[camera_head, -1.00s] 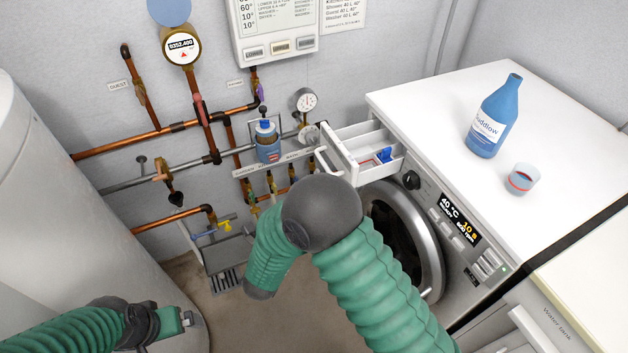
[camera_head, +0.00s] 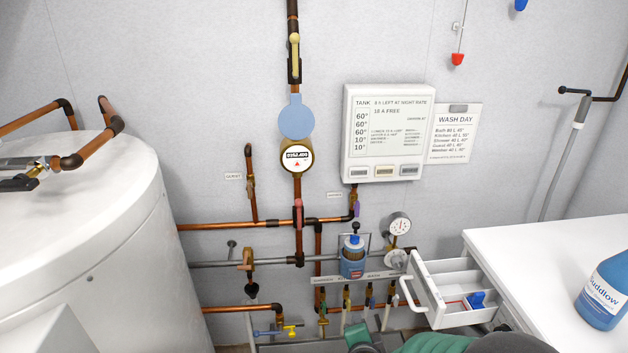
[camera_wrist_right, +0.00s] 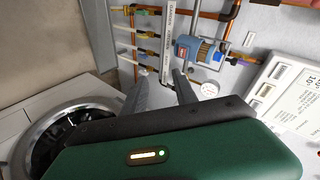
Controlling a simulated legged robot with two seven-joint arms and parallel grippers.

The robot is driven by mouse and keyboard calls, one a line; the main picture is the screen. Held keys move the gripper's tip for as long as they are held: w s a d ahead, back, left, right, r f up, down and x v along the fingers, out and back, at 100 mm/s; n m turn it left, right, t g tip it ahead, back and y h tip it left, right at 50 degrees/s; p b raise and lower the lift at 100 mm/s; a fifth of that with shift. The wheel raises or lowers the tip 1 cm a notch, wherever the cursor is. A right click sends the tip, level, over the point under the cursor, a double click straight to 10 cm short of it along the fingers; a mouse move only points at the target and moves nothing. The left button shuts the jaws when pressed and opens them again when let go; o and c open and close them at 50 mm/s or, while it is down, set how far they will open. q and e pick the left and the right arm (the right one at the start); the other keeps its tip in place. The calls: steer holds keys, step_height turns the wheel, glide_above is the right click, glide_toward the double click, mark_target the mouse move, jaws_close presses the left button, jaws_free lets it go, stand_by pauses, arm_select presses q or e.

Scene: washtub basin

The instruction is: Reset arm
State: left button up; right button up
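My right gripper (camera_wrist_right: 160,86) shows in the right wrist view with its two dark fingers apart and nothing between them. It points toward the wall pipes and valves. In the head view, parts of my green right arm show at the bottom edge, below the open detergent drawer (camera_head: 452,290). The right fingertips cannot be made out there. My left gripper is out of view.
A white tank (camera_head: 100,230) stands at left. Copper pipes (camera_head: 235,226), a blue canister (camera_head: 353,258) and a gauge (camera_head: 398,225) are on the wall. A blue bottle (camera_head: 607,290) stands on the white top (camera_head: 545,262). The washer door (camera_wrist_right: 60,125) shows in the wrist view.

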steer(key=s+d+f+n+g+y, duration=0.1)
steer(key=s+d+n+g, duration=0.3)
steer(key=s+n, duration=0.45)
steer(key=s+d+f+n+g+y, duration=0.1)
steer(key=s+d+n+g, duration=0.4)
steer(key=s, duration=0.6)
step_height(320, 180, up, 17)
steer(key=a+n+p, duration=0.1)
steer(key=p, duration=1.6)
steer(key=shift+s+r+t, duration=0.15)
steer(key=shift+s+t, duration=0.15)
steer(key=shift+s, duration=0.15)
steer(key=shift+a+n, duration=0.1)
steer(key=shift+n, duration=0.15)
